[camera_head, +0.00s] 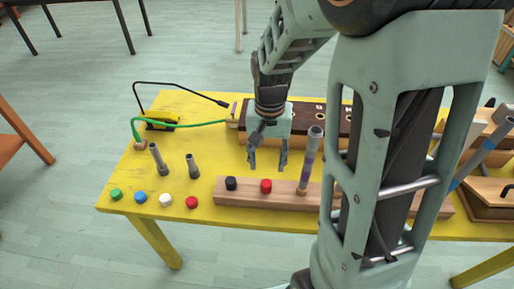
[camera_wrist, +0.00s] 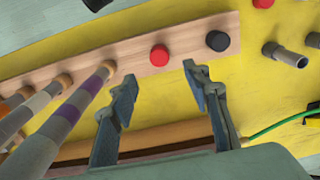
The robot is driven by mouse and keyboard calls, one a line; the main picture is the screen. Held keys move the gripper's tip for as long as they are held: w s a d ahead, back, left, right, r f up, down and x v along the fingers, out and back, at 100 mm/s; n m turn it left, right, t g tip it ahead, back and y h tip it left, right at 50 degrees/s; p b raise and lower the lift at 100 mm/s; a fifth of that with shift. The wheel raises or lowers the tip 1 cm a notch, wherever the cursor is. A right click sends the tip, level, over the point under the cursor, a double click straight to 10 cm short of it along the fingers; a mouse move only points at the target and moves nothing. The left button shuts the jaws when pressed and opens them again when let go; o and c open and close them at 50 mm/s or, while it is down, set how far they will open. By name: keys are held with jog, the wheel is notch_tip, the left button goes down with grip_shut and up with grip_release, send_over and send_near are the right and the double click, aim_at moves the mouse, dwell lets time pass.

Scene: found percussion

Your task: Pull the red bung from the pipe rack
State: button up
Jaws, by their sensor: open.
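The pipe rack (camera_head: 285,193) is a long pale wooden bar on the yellow table; it also shows in the wrist view (camera_wrist: 190,46). The red bung (camera_head: 266,186) sits on top of it, beside a black bung (camera_head: 231,184). In the wrist view the red bung (camera_wrist: 159,55) lies ahead of the fingertips, roughly between their lines, with the black bung (camera_wrist: 217,41) to its right. My gripper (camera_head: 267,160) is open and empty, apart from the red bung. Its two fingers also show in the wrist view (camera_wrist: 160,90).
Striped pipes (camera_head: 308,160) stand in the rack near the red bung. Loose green, blue, white and red (camera_head: 192,202) caps lie at the table's front left. Two short grey pipes (camera_head: 193,166) stand left of the rack. A long dark-topped wooden instrument (camera_head: 310,112) lies behind.

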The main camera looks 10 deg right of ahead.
aim_at(266, 183)
notch_tip(266, 183, down, 10)
jog(key=shift+s+f+b, duration=0.1)
jog(key=shift+f+b, duration=0.1)
jog(key=shift+b, duration=0.2)
jog(key=shift+c, duration=0.4)
grip_shut()
jog(key=shift+r, duration=0.15)
jog(key=shift+r+p, duration=1.15)
jog(key=shift+r, duration=0.25)
jog(key=shift+r+p, duration=1.1)
jog(key=shift+r, duration=0.4)
